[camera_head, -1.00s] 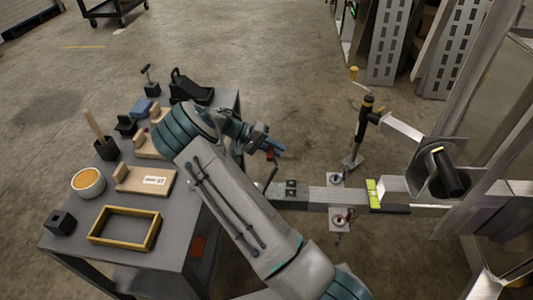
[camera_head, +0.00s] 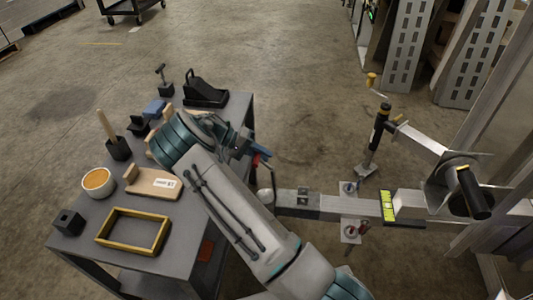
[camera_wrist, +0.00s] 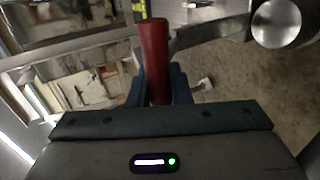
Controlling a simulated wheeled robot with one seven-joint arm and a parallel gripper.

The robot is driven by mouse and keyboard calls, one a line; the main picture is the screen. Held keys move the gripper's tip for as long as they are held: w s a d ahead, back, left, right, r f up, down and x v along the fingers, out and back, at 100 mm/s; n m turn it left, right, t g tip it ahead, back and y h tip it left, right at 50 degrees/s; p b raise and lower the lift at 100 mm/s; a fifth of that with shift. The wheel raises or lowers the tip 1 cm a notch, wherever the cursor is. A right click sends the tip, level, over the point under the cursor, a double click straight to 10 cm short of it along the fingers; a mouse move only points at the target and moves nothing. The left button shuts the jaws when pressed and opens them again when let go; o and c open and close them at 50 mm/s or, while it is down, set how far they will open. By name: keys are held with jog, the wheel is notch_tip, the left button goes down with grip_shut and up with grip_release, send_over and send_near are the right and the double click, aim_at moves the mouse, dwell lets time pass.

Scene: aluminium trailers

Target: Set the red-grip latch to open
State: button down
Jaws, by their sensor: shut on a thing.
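The red-grip latch (camera_wrist: 153,58) shows in the wrist view as a red cylindrical grip standing between my blue fingers. My gripper (camera_wrist: 157,92) is shut on this grip, with a finger on each side. In the head view my gripper (camera_head: 260,151) is above the front end of the trailer tongue (camera_head: 330,203), near the coupler (camera_head: 266,196). My arm and gripper hide most of the latch there, so its angle cannot be told.
A grey workbench (camera_head: 205,225) with blocks, a bowl (camera_head: 98,182) and a yellow frame (camera_head: 132,231) stands left of my arm. The tongue jack (camera_head: 378,135) and a winch (camera_head: 463,185) stand at right. Open floor lies beyond.

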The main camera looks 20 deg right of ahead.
jog(key=shift+w+a+r, duration=0.2)
jog(key=shift+r, duration=0.15)
jog(key=c, duration=1.5)
grip_release()
jog(key=shift+o, duration=0.9)
jog(key=shift+s+a, duration=0.1)
jog(key=shift+a, duration=0.05)
jog(key=shift+f, duration=0.1)
jog(key=p+v, duration=0.1)
jog(key=v, duration=1.2)
jog(key=shift+a+r, duration=0.2)
jog(key=shift+r, duration=0.1)
